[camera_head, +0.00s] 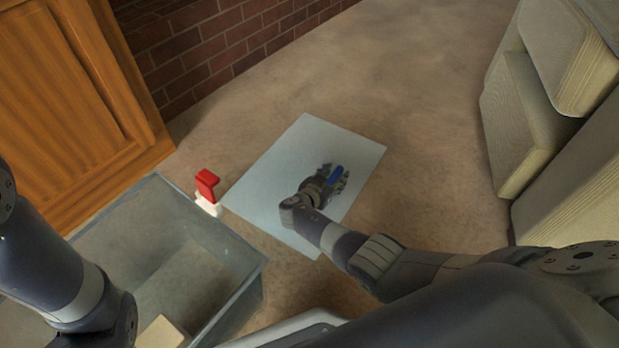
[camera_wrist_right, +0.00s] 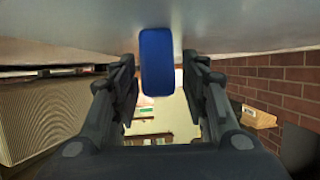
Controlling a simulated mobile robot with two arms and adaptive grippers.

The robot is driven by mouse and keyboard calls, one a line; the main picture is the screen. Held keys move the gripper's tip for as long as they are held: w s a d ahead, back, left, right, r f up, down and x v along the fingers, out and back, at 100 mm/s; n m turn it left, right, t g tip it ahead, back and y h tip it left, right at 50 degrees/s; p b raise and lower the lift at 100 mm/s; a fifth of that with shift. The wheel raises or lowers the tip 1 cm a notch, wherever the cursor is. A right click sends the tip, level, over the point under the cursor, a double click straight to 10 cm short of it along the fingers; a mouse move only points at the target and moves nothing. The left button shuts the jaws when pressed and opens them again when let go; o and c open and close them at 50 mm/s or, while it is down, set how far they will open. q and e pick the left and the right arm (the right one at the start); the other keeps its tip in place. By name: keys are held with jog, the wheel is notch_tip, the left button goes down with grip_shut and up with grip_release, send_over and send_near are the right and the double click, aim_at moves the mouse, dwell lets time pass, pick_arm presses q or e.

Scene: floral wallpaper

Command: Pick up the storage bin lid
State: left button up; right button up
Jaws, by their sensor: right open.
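The storage bin lid (camera_head: 290,165) is a thin, flat, pale blue sheet on the brown floor in the middle of the head view. Its blue handle (camera_head: 336,175) stands up toward its right part. My right gripper (camera_head: 333,181) is over the lid at the handle. In the right wrist view, the handle (camera_wrist_right: 157,62) is between the two parted fingers of my right gripper (camera_wrist_right: 159,66), with a visible gap on each side. The lid's underlying surface (camera_wrist_right: 230,25) fills the top of that view. My left arm shows at the left, but its gripper is out of view.
An open, clear grey bin (camera_head: 215,225) stands at the lower left, with a pale block (camera_head: 161,333) in it. A red and white object (camera_head: 207,190) is between bin and lid. A wooden cabinet (camera_head: 75,90), brick wall (camera_head: 220,45) and beige furniture (camera_head: 530,120) border the floor.

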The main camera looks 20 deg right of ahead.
grip_shut()
jog(key=shift+w+r, duration=0.1)
